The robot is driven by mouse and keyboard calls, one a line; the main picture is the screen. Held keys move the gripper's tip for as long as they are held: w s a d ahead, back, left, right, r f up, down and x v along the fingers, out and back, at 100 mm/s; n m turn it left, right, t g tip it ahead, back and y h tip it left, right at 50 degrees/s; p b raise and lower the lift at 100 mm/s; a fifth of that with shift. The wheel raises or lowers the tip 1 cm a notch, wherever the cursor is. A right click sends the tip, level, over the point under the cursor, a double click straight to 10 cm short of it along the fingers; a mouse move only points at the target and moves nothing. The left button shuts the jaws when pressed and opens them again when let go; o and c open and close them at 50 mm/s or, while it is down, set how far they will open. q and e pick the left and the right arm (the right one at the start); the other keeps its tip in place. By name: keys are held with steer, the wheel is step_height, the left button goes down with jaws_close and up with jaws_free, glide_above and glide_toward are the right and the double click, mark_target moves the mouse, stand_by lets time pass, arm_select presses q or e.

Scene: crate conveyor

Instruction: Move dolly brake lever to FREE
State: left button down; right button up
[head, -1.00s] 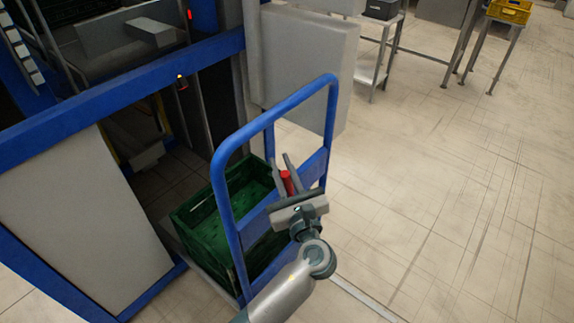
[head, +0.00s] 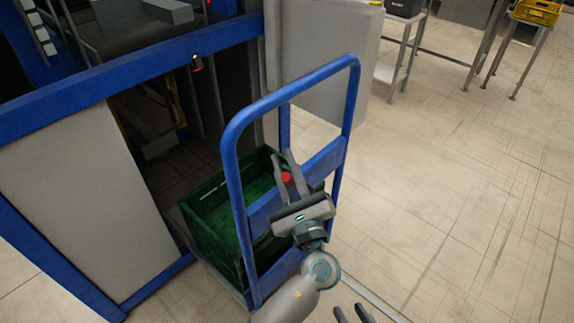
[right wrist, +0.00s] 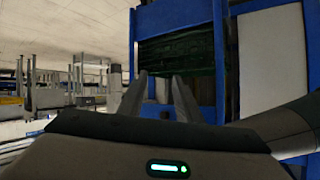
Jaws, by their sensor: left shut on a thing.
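The dolly has a blue tubular push frame (head: 229,165) with a crossbar. The red knob of the brake lever (head: 286,177) shows beside the crossbar, between the fingers of my left gripper (head: 290,168). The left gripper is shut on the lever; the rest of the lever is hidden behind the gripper. Which way the lever points and any FREE marking cannot be made out. My right gripper (head: 353,312) is at the bottom edge of the head view, open and empty. In the right wrist view its fingers (right wrist: 160,92) are apart, facing the dolly.
A green crate (head: 200,237) sits on the dolly behind the frame. A blue-framed machine with a pale panel (head: 75,205) stands close at the left. A grey box-like panel (head: 325,60) stands behind the dolly. The floor to the right is clear, with tables further back.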

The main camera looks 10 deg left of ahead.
arm_select(q)
steer(key=shift+s, duration=0.1)
arm_select(e)
steer(key=shift+w+a+r+t, duration=0.2)
steer(key=shift+w+r+t, duration=0.15)
steer(key=shift+r, duration=0.2)
steer(key=shift+s, duration=0.1)
arm_select(q)
steer(key=c, duration=1.6)
jaws_free()
steer(key=shift+c, duration=0.2)
steer(key=shift+f, duration=0.15)
arm_select(e)
steer(key=shift+s+d, duration=0.1)
